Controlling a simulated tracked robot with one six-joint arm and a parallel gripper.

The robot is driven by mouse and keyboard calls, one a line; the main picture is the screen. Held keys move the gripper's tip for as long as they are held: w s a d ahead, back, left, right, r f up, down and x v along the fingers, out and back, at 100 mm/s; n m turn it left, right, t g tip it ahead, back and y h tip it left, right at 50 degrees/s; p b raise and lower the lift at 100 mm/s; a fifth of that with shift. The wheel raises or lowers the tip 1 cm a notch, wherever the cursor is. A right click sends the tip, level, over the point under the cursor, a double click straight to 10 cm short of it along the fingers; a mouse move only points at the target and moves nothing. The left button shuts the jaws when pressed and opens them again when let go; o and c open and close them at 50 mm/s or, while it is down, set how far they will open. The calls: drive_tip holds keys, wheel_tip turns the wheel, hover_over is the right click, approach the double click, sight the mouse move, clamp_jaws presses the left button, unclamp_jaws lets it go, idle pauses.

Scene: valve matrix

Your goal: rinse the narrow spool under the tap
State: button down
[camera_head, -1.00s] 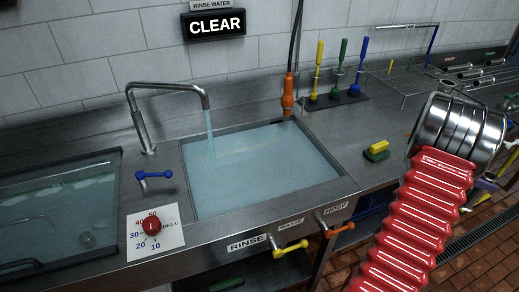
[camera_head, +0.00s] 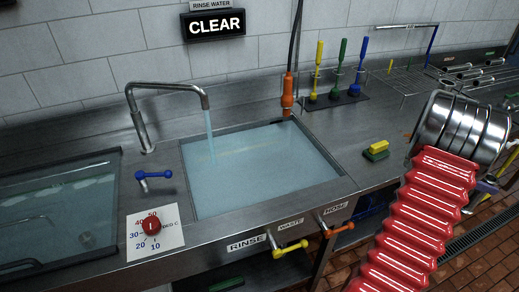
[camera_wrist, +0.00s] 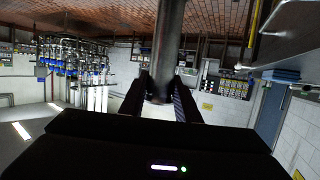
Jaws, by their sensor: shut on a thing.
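In the wrist view my gripper (camera_wrist: 160,98) is shut on a smooth grey metal tube, which looks like the narrow spool (camera_wrist: 169,40). The spool runs up out of the top of the picture, so its far end is hidden. In the head view my red-sleeved arm is at the right, and my gripper is not clearly seen there. The tap (camera_head: 170,92) stands at the back left of the rinse basin (camera_head: 262,208). A stream of water (camera_head: 209,134) falls from its spout into the pale blue water in the basin.
A blue lever (camera_head: 153,176) and red dial (camera_head: 152,226) sit left of the basin. Yellow (camera_head: 290,249) and orange (camera_head: 338,230) levers are on its front. Upright brushes (camera_head: 338,75) and an orange hose nozzle (camera_head: 288,92) stand behind. A sign (camera_head: 214,24) reads CLEAR.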

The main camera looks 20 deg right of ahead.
drive_tip(key=shift+w+d, duration=0.1)
drive_tip(key=shift+w, duration=0.05)
drive_tip(key=shift+w+d, duration=0.25)
idle(1.0)
drive_tip(key=shift+s+a, duration=0.25)
drive_tip(key=shift+s, duration=0.05)
idle(0.7)
drive_tip(key=shift+w+d, duration=0.25)
drive_tip(key=shift+w, duration=0.15)
idle(0.6)
